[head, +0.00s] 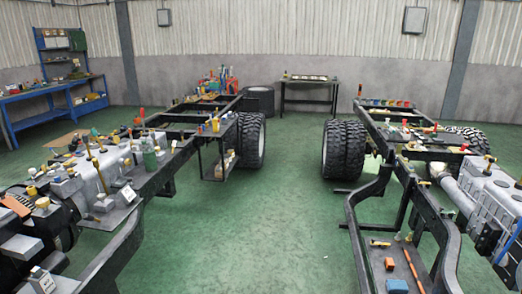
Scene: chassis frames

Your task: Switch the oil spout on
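I cannot single out the oil spout; the fittings are too small to tell which one it is. The left chassis frame (112,252) carries an engine with several small yellow-topped fittings and a green bottle (149,158). The right chassis frame (447,240) carries a grey engine block (492,196) at the right edge, with several small coloured items around it. Neither of my grippers shows in the head view.
A clear green floor aisle (265,235) runs between the two chassis. Large tyres (343,150) stand along it on both sides. A dark table (310,83) is at the back wall, and a blue workbench (55,92) is at the far left.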

